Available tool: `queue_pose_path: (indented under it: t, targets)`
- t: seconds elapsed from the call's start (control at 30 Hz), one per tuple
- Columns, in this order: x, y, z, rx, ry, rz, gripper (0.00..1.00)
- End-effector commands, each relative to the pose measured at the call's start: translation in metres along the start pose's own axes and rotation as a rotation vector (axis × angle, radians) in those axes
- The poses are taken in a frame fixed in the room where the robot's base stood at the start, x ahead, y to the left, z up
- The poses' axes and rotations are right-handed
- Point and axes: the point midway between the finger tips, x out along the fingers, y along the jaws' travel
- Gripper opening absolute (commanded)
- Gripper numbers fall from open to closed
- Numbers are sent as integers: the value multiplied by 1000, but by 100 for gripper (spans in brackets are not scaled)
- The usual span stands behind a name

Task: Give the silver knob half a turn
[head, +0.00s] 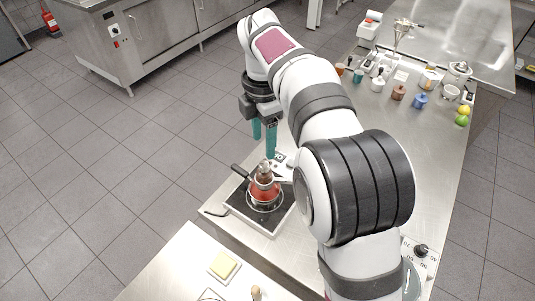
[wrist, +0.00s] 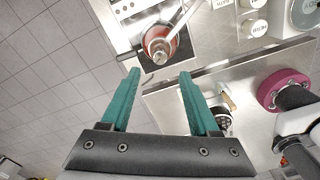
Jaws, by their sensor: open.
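A knob (head: 421,250) stands on a pale plate with printed marks at the lower right of the head view, beside my arm. It looks dark with a shiny part; I cannot tell if it is the silver one. My gripper (head: 263,142) has teal fingers and hangs well away from it, to the upper left, above the far side of a dark hob. In the wrist view my gripper (wrist: 160,80) is open, with nothing between its fingers. I cannot make out the silver knob for certain in the wrist view.
A red pot (head: 264,188) with a silver top stands on the dark hob (head: 239,208); the pot also shows in the wrist view (wrist: 173,43). Several cups and jars, including a blue one (head: 420,101), stand farther along the counter.

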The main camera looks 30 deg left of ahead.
Motion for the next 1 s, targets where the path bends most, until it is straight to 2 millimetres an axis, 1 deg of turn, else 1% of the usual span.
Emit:
queue_pose_path:
  t: [0.03,0.1,0.2,0.3,0.43,0.67,0.7,0.77,0.8,0.97,1.0]
  targets:
    - [14,-1,0,0,2,-5,62]
    - [33,-1,0,1,2,-4,62]
    - [53,-1,0,2,1,-2,62]
    - [67,0,0,2,1,-1,62]
    - [74,0,0,3,0,1,62]
    - [75,0,0,3,0,1,62]
    - [75,0,0,3,0,1,58]
    - [75,0,0,3,0,1,47]
    - [75,0,0,2,0,1,40]
    - [75,0,1,2,0,1,11]
    - [75,0,1,2,0,1,4]
